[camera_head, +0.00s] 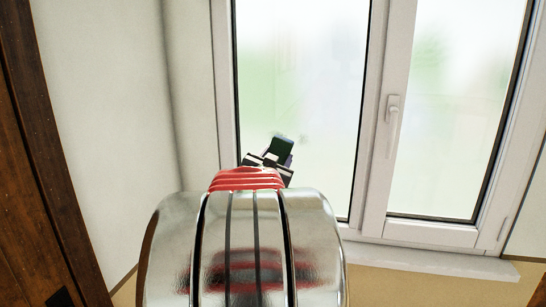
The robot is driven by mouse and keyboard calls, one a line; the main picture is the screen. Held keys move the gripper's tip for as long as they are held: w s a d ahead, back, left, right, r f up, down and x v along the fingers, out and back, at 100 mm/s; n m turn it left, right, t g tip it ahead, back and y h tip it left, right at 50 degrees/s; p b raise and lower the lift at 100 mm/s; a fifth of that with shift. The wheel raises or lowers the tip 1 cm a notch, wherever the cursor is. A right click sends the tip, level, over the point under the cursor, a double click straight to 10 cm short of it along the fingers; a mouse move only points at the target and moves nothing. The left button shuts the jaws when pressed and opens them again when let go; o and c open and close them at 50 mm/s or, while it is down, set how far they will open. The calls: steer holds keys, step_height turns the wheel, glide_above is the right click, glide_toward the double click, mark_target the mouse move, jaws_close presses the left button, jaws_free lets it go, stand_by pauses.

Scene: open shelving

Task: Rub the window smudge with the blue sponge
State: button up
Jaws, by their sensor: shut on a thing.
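My gripper (272,158) shows small and dark beyond the shiny metal and red part of my arm, in front of the left window pane (300,80). It is shut on the blue sponge, which is mostly hidden; only a dark block and a thin bluish-purple edge show at the gripper's tip, and I cannot clearly part sponge from finger. A faint grey smudge (303,139) shows on the glass just right of the gripper's tip. I cannot tell whether the sponge touches the glass.
The white window frame (383,150) divides the two panes and carries a handle (392,120). A white sill (440,262) runs below the window. A dark wooden upright (45,150) stands at the left, with a pale wall (110,100) beside it.

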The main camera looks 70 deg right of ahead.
steer(key=shift+s+d, duration=0.15)
steer(key=shift+s, duration=0.45)
steer(key=shift+s+d, duration=0.15)
steer(key=shift+s, duration=0.45)
steer(key=shift+s, duration=0.15)
steer(key=shift+s+d, duration=0.2)
steer(key=shift+s, duration=1.45)
steer(key=shift+s+d, duration=0.15)
steer(key=shift+s, duration=0.7)
steer(key=shift+s+d, duration=0.15)
steer(key=shift+s, duration=0.7)
steer(key=shift+r, duration=1.15)
steer(key=shift+a, duration=0.1)
